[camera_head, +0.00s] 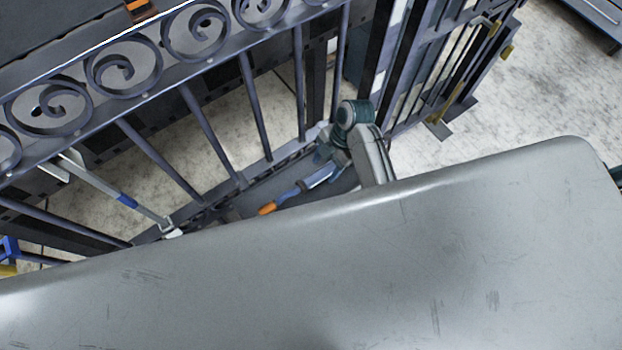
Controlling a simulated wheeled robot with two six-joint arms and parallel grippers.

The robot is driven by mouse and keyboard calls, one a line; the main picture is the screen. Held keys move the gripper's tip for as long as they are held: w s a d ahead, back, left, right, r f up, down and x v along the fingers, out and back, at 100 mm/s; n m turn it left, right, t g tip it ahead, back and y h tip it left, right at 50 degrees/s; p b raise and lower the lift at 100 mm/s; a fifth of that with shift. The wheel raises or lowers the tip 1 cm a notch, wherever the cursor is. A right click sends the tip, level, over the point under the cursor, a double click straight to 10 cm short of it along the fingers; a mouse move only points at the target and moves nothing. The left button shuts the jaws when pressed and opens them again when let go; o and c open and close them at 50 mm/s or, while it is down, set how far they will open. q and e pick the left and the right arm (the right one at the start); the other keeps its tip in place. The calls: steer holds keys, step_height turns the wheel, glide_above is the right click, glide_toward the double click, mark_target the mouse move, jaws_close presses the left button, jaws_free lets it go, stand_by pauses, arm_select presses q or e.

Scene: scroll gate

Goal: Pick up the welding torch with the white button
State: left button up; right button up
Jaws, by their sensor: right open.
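My right gripper (325,158) is at the tool's upper right end, open. It is small and partly hidden by my arm, so I cannot tell whether it touches the tool. My left gripper is not in view.
A dark metal gate with scrolls (125,62) and upright bars crosses the upper left. A large grey scratched surface (330,265) fills the foreground and hides what is below. More gate panels (440,65) stand at the upper right. Pale floor (540,90) is open at right.

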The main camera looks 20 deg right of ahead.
mark_target(318, 174)
steer(key=x, duration=0.4)
steer(key=shift+w+a+r, duration=0.15)
steer(key=shift+w+a, duration=0.05)
steer(key=shift+a, duration=0.1)
steer(key=shift+a+f, duration=0.15)
steer(key=shift+f, duration=0.35)
steer(key=shift+f, duration=0.2)
steer(key=c, duration=1.2)
